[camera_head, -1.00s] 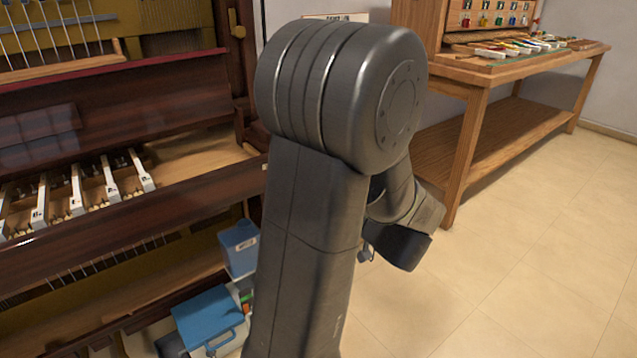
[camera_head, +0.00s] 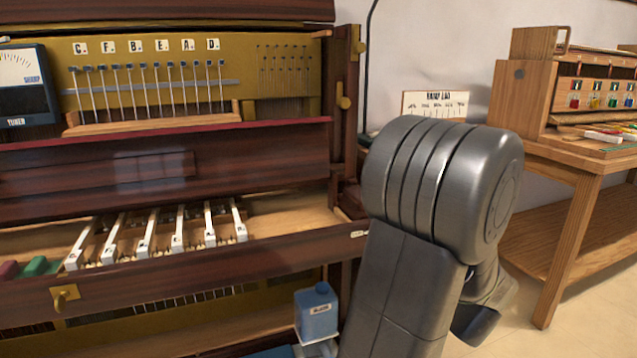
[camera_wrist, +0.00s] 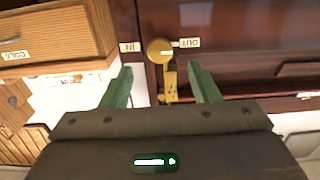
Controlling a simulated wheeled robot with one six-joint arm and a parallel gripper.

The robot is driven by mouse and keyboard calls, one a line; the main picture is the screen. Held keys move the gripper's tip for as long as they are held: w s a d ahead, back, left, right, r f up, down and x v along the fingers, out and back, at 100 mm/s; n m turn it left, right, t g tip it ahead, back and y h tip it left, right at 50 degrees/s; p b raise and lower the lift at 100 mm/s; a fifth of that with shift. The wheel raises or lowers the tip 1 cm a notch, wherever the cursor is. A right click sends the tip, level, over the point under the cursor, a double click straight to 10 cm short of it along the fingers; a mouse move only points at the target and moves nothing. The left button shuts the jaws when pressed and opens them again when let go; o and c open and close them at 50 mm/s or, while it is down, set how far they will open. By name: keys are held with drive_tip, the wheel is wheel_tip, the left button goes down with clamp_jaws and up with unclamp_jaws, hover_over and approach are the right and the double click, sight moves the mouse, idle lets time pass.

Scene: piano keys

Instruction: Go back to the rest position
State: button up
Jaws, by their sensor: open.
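My gripper (camera_wrist: 161,84) shows in the wrist view with its two green fingers spread apart and nothing held between them. Beyond the gap is a brass knob or latch (camera_wrist: 160,50) between labels reading "IN" and "OUT"; I cannot tell the distance to it. In the head view my dark grey arm stands folded at the right of centre, and the gripper itself is hidden there. The piano (camera_head: 160,262) fills the left side, with a row of several white keys (camera_head: 145,235) in its open key bed.
A wooden workbench (camera_head: 575,230) with coloured items stands at the right. A blue container (camera_head: 316,312) sits low by the piano, left of my arm. A tuner (camera_head: 28,88) is at the upper left. A small sign (camera_head: 435,104) stands behind my arm. Little floor shows.

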drive_tip(key=x, duration=0.7)
drive_tip(key=shift+b, duration=0.4)
drive_tip(key=p+v, duration=0.2)
drive_tip(key=v, duration=1.2)
drive_tip(key=w+a+m, duration=0.2)
drive_tip(key=w+m, duration=0.4)
drive_tip(key=m, duration=0.4)
drive_tip(key=w+a+m, duration=0.2)
drive_tip(key=w+m, duration=0.5)
drive_tip(key=m, duration=0.3)
drive_tip(key=shift+a, duration=0.4)
drive_tip(key=shift+w, duration=0.1)
idle(0.3)
